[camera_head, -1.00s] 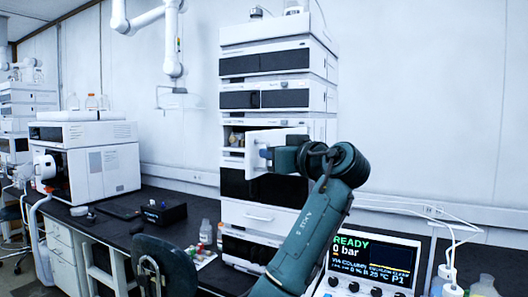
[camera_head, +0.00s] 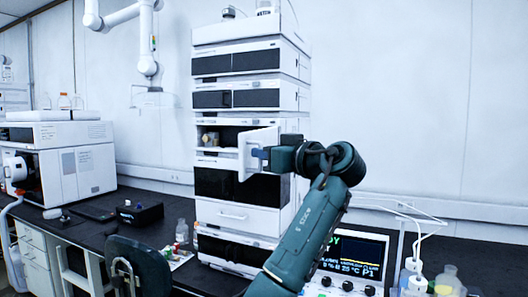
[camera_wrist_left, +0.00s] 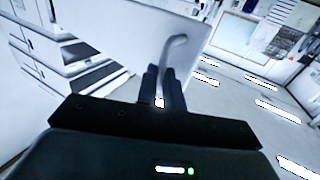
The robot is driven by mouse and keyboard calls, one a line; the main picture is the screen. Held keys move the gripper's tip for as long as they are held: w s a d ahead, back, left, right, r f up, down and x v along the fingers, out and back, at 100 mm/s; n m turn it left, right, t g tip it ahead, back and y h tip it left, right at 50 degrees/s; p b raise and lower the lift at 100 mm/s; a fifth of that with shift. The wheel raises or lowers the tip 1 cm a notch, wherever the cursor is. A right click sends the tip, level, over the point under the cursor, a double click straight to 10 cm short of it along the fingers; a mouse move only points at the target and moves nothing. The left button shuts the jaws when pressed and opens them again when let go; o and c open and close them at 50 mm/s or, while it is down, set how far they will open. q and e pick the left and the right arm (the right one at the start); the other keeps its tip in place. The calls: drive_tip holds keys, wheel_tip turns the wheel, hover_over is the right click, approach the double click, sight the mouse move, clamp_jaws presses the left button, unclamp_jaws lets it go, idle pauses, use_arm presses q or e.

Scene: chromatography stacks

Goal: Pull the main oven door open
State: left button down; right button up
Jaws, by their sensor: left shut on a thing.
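The white main oven door (camera_head: 259,146) stands swung out from the middle of the white instrument stack, hinged on its right side. It also shows as a white panel in the left wrist view (camera_wrist_left: 130,40). The opening behind it shows a dark interior (camera_head: 226,134) with small fittings at its left. My left gripper (camera_head: 260,154) is at the door's outer face, shut on the grey curved door handle (camera_wrist_left: 178,43). In the left wrist view its two dark fingers (camera_wrist_left: 161,85) close around the handle's lower end. My right gripper is not in view.
The stack's other modules rise above and below the opening. A dark chair back (camera_head: 138,262) stands in front of the black bench. Another white instrument (camera_head: 60,160) stands left.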

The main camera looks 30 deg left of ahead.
use_arm(q)
drive_tip(key=c, duration=2)
unclamp_jaws()
drive_tip(key=shift+w+a+r, duration=0.1)
drive_tip(key=shift+w+r, duration=0.05)
drive_tip(key=shift+w, duration=0.05)
drive_tip(key=o, duration=0.3)
drive_tip(key=shift+w+a+f, duration=0.1)
drive_tip(key=shift+w+f, duration=0.3)
drive_tip(key=shift+w, duration=0.15)
drive_tip(key=shift+o, duration=0.8)
drive_tip(key=shift+s, duration=0.15)
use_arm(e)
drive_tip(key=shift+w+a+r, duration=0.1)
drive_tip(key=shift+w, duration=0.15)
use_arm(q)
drive_tip(key=b+v, duration=0.3)
drive_tip(key=v, duration=1)
drive_tip(key=shift+s, duration=0.2)
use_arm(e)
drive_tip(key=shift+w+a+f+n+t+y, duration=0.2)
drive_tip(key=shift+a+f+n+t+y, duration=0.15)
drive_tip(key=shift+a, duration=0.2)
use_arm(q)
drive_tip(key=shift+r, duration=0.1)
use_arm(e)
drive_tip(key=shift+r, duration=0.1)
